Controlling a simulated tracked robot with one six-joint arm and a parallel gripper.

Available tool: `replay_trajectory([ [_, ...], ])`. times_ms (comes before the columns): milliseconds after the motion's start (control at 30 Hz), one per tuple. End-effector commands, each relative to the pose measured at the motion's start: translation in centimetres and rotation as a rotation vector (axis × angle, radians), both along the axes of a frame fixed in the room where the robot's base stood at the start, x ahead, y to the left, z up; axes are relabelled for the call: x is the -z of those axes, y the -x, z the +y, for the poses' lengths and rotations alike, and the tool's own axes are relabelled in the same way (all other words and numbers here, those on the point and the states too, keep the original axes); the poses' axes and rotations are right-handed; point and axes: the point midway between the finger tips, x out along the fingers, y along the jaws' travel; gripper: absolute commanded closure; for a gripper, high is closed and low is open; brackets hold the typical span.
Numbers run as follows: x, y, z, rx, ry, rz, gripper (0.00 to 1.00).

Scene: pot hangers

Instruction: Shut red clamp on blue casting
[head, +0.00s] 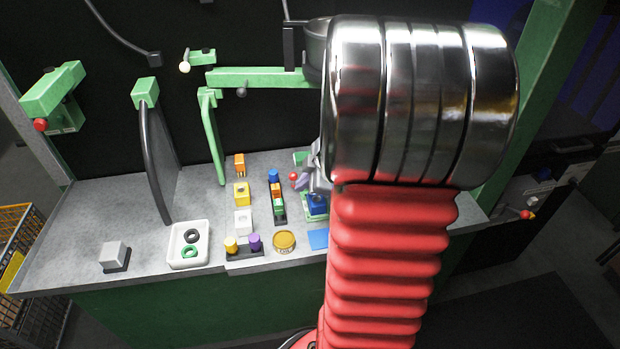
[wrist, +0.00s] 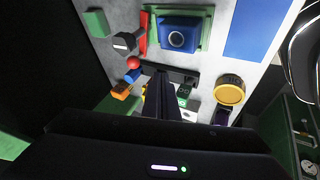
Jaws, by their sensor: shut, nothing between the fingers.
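The blue casting (wrist: 180,36) sits on a green base plate (wrist: 207,30) in the wrist view, its round opening bare. It also shows in the head view (head: 316,205), partly hidden by my arm. The red clamp (wrist: 143,34) stands beside the casting, with a red bar, a dark body and a red ball knob (wrist: 133,63). The knob also shows in the head view (head: 293,176). No red part lies across the casting's top. My gripper (wrist: 159,80) is shut and empty, its dark fingers appearing below and right of the knob in the wrist view, apart from it.
A blue square (head: 318,238), a yellow round tin (head: 284,241) and a white tray (head: 188,244) with rings lie on the grey bench. Several coloured blocks stand left of the casting. A green overhead bar (head: 262,77) and a curved dark panel (head: 158,160) rise around the bench.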

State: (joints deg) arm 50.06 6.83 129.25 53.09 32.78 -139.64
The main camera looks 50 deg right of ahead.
Motion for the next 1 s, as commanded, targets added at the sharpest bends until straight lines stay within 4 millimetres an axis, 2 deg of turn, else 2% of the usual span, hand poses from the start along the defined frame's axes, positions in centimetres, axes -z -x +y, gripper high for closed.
replay_trajectory([
  [200,2.2,-1.6,-0.1,0.000,-0.001,0.001,1.00],
  [500,2.7,-4.0,-2.0,-0.001,0.000,0.001,1.00],
  [900,2.7,-4.5,-2.4,-0.001,0.001,0.000,1.00],
  [933,2.7,-4.4,-3.1,0.002,0.001,0.000,1.00],
  [1000,2.7,-4.4,-2.7,0.000,0.000,0.000,1.00],
])
